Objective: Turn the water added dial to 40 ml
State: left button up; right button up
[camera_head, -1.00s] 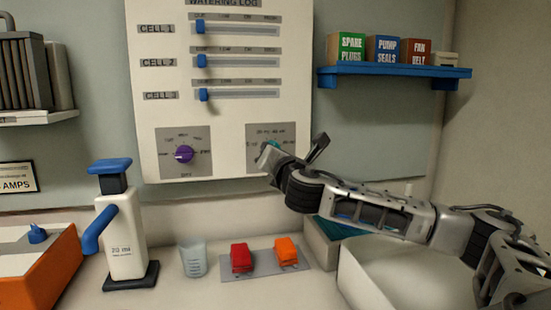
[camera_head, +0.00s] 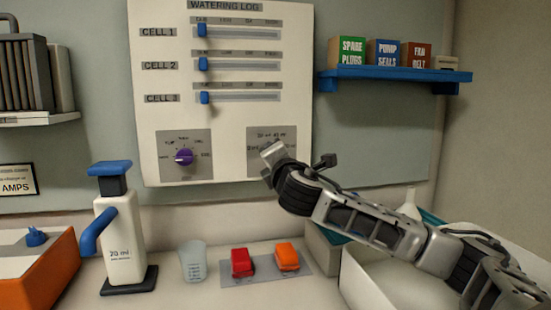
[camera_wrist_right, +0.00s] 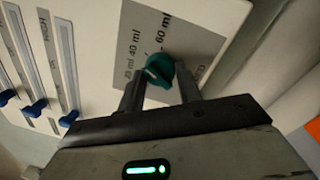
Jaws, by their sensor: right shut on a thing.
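The teal water added dial (camera_wrist_right: 158,72) is on a grey plate marked 20 ml, 40 ml and 60 ml in the right wrist view. My right gripper (camera_wrist_right: 161,90) has its two fingers on either side of the dial and is shut on it. A pale mark shows on the dial's face, but I cannot tell surely which label it points to. In the head view the dial is hidden behind my right gripper (camera_head: 271,156), and only part of its grey plate (camera_head: 284,133) shows. My left gripper is not in view.
The white watering log board (camera_head: 230,110) carries several blue sliders and a purple dial (camera_head: 184,156). A blue shelf (camera_head: 395,74) with small boxes is to the right. Below stand a pump bottle (camera_head: 122,240), a measuring cup (camera_head: 193,261) and red and orange blocks (camera_head: 242,262).

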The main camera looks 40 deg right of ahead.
jog(key=o, duration=1)
jog(key=shift+b+v, duration=1.15)
jog(key=shift+v, duration=4.85)
